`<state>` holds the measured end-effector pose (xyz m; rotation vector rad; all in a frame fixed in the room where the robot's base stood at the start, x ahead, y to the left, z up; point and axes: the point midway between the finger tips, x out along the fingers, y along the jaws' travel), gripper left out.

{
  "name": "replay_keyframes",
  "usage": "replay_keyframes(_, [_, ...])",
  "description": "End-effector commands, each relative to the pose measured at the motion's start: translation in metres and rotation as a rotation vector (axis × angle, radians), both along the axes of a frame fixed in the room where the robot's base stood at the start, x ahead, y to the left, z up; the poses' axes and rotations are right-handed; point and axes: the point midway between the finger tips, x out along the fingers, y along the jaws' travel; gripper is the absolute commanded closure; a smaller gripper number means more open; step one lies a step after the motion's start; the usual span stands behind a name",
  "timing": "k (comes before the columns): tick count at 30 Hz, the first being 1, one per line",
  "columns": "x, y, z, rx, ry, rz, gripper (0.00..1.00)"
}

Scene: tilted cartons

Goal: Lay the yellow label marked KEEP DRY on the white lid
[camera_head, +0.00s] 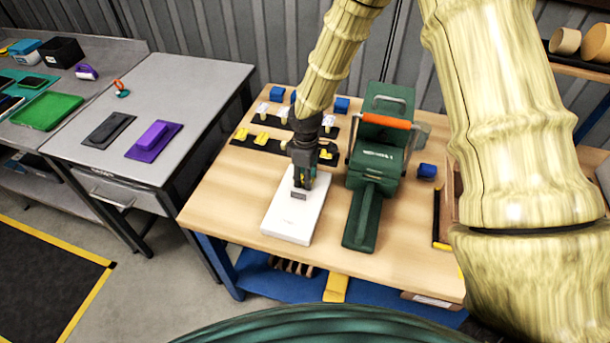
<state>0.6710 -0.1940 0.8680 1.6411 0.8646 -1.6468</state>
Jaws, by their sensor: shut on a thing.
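The white lid (290,218) lies flat on the wooden bench as a pale slab, with faint small marks on it. My gripper (302,184) points down over the far part of the lid. It is shut on a small piece with a grey face (299,196) and a bit of yellow near the fingertips; I cannot read any marking on it. Whether this piece touches the lid cannot be told. Several yellow pieces (262,139) sit on black strips behind the lid; their markings are too small to read.
A dark green machine (377,160) with an orange handle stands close right of the lid. Blue blocks (427,170) lie around the bench (232,190). The bench left of the lid is clear.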

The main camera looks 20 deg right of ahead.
Motion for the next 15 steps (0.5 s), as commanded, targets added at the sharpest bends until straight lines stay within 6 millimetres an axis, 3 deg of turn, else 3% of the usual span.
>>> replay_keyframes(11, [0.0001, -0.0001, -0.0009, 0.000, 0.000, 0.000, 0.72])
replay_keyframes(15, [0.0000, 0.0000, -0.0009, 0.000, 0.000, 0.000, 0.45])
